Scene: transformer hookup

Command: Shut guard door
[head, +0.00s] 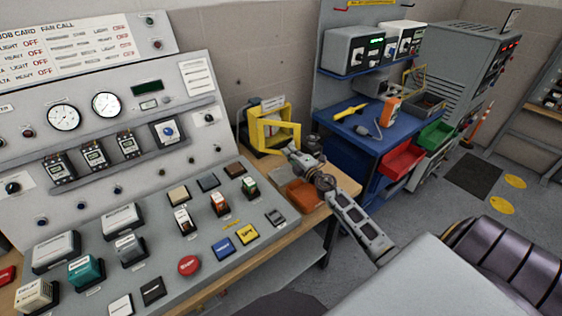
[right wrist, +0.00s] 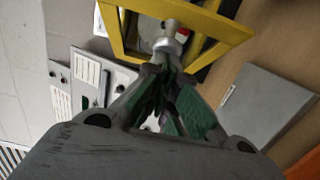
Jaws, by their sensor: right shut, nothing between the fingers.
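The yellow guard (head: 256,137) stands on the wooden bench past the right end of the control panel. Its yellow-framed door (head: 298,132) appears to stand partly open, angled out from the housing. In the right wrist view the yellow door frame (right wrist: 118,38) crosses the top, with a silver knob-like part just beyond my fingers. My right gripper (head: 291,150) is shut and empty, close in front of the door's lower part. Its green-padded fingers (right wrist: 172,72) point at the frame; whether they touch it I cannot tell. My left gripper is out of view.
An orange-brown tray (head: 303,195) lies on the bench below my right gripper. The sloped control panel (head: 215,262) with buttons and switches fills the left. A blue workbench (head: 350,122) with tools and red and green bins stands behind, to the right.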

